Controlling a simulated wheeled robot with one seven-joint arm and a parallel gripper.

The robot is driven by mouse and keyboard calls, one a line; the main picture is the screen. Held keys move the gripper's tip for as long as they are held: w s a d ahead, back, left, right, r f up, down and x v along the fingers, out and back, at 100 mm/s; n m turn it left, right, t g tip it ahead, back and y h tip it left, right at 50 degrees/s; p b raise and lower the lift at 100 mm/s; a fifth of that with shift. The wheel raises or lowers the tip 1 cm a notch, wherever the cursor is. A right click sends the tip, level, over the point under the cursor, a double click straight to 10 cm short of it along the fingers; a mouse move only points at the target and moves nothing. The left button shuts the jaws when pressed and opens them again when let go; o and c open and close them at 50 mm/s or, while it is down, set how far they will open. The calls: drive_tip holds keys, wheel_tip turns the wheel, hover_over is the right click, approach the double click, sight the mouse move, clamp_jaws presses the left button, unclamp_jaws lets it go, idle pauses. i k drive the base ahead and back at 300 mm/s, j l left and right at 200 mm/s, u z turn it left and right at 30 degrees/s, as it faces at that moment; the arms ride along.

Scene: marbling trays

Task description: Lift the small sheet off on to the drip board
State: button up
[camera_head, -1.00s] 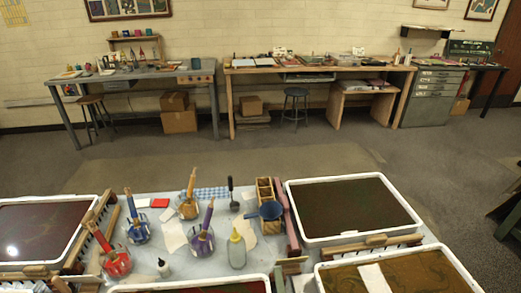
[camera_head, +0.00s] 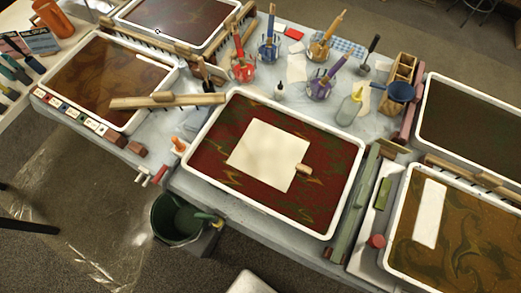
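Two pale sheets lie in trays. A narrow, smaller sheet (camera_head: 430,213) lies on the brown and olive bath of the front right tray (camera_head: 394,208). A larger, squarish sheet (camera_head: 265,152) with a small wooden tab (camera_head: 303,169) on its right edge lies on the dark red bath of the middle tray (camera_head: 187,160). I cannot tell for sure which thing is the drip board. My gripper is not in view. A pale shape at the bottom edge is cut off, and I cannot tell what it is.
Between the trays lie a long green bar (camera_head: 354,205) and a red-topped object (camera_head: 376,241). A dark green bucket (camera_head: 178,222) stands below the front edge. Brush jars, a squeeze bottle (camera_head: 349,108) and a blue strainer (camera_head: 399,91) crowd the back. A wooden bar (camera_head: 168,101) crosses the left tray's corner.

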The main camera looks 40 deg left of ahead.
sight(272, 155)
drive_tip(key=u, duration=0.5)
drive_tip(key=j+u, duration=0.15)
drive_tip(key=u, duration=0.8)
drive_tip(key=l+u, duration=0.35)
drive_tip(key=k+l+u, duration=0.15)
drive_tip(key=l+u, duration=0.25)
drive_tip(key=k+l+u, duration=0.1)
drive_tip(key=l+u, duration=0.25)
drive_tip(key=k+l, duration=0.35)
drive_tip(key=l, duration=0.15)
